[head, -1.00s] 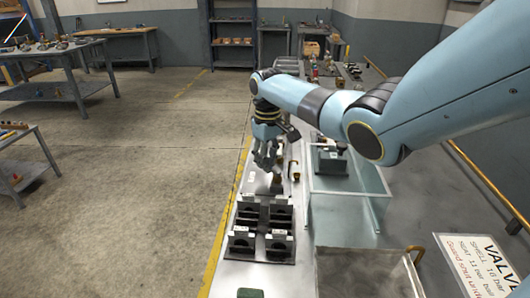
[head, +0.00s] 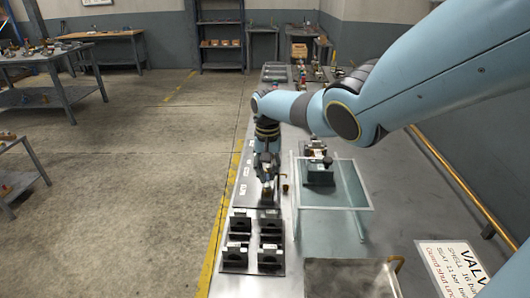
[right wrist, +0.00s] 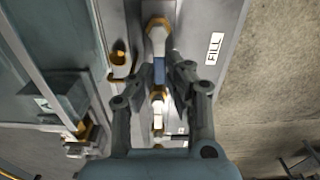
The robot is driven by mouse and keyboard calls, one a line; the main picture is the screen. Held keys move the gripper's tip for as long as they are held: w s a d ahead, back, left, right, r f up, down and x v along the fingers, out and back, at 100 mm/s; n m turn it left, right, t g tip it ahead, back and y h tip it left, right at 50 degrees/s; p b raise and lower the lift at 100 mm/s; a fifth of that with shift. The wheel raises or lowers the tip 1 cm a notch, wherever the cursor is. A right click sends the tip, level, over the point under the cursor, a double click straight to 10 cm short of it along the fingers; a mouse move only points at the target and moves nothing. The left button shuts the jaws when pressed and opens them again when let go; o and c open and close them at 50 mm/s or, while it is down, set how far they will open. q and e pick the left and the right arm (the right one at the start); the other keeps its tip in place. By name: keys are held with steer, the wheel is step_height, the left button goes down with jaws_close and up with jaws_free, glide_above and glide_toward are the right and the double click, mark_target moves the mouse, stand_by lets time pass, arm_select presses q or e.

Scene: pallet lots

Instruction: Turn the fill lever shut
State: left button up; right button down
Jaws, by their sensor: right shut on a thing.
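My right gripper (head: 267,194) reaches down to a labelled grey panel (head: 243,185) on the bench. In the right wrist view my right gripper (right wrist: 162,80) is shut on the fill lever (right wrist: 161,71), a narrow blue handle between its fingers. Brass and pale metal fittings show above and below the lever. A white FILL label (right wrist: 214,48) lies to the right of it. In the head view the gripper hides the lever. My left gripper is in neither view.
A clear-walled tank (head: 297,210) holding a dark fixture (head: 319,174) stands close to the right. Dark saddle blocks (head: 237,254) stand in front on the bench. An open metal bin (head: 392,285) is at the bottom. Open floor lies to the left.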

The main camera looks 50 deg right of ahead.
mark_target(268, 177)
steer(key=shift+d+r+m, duration=0.1)
steer(key=shift+d+m, duration=0.05)
steer(key=shift+m, duration=0.15)
stand_by(0.4)
steer(key=c, duration=1.3)
jaws_free()
steer(key=shift+c, duration=0.2)
steer(key=shift+s, duration=0.1)
steer(key=shift+r, duration=3.95)
steer(key=shift+f, duration=0.1)
